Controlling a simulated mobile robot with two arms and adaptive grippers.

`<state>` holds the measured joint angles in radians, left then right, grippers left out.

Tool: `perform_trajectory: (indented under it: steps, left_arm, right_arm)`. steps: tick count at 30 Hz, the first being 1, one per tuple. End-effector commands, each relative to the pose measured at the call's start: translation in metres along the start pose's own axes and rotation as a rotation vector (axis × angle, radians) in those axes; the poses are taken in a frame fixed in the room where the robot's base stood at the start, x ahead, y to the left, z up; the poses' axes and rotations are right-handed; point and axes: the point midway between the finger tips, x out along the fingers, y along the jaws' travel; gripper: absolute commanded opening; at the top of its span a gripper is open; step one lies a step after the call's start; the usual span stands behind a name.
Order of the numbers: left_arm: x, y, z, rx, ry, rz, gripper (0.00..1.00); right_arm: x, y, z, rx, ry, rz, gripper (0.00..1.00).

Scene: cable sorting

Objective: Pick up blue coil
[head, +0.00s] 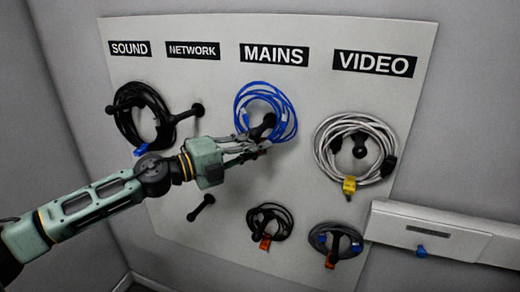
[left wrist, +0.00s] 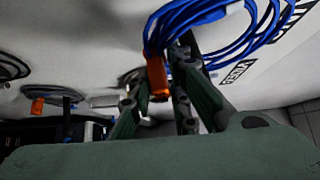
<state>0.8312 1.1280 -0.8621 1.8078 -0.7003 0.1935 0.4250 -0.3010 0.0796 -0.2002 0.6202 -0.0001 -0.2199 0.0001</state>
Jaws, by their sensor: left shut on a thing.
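The blue coil (head: 243,98) hangs in loops on a black peg (head: 265,127) below the MAINS label. My left gripper (head: 262,150) is at the coil's lower edge, its fingers shut on part of it. In the left wrist view the blue loops (left wrist: 215,40) fill the top, just beyond the gripper fingers (left wrist: 160,95). An orange piece (left wrist: 157,78) shows between the fingers; I cannot tell whether it belongs to the blue coil. My right gripper is in neither view.
The white board (head: 225,190) also holds a black coil (head: 130,122) at left, a white coil (head: 326,135) at right and two small dark coils (head: 284,222) (head: 318,238) below. A bare peg (head: 200,208) is at lower left. A grey ledge (head: 445,235) is at right.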

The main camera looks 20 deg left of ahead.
Motion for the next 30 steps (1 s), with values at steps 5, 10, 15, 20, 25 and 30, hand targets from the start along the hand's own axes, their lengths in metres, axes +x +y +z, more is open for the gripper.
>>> perform_trajectory:
  steps: [5,10,15,20,25,30]
  left_arm:
    - [-0.030,0.005,-0.026,0.004,0.002,0.005,0.00]
    - [-0.064,0.011,-0.053,0.005,0.000,0.005,0.00]
    - [-0.089,0.011,-0.074,0.006,-0.001,0.004,0.00]
    - [-0.102,0.007,-0.085,0.007,0.000,0.001,0.00]
    - [-0.110,0.003,-0.093,0.005,0.000,0.000,0.00]
    - [-0.113,0.001,-0.097,0.003,0.001,0.001,0.00]
  right_arm:
    - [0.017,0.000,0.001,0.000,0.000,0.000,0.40]
    - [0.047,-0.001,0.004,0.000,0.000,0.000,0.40]
    - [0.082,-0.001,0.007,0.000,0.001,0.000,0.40]
    - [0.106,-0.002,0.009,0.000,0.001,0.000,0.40]
    - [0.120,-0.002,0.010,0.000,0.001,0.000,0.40]
    - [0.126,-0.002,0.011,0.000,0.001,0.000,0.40]
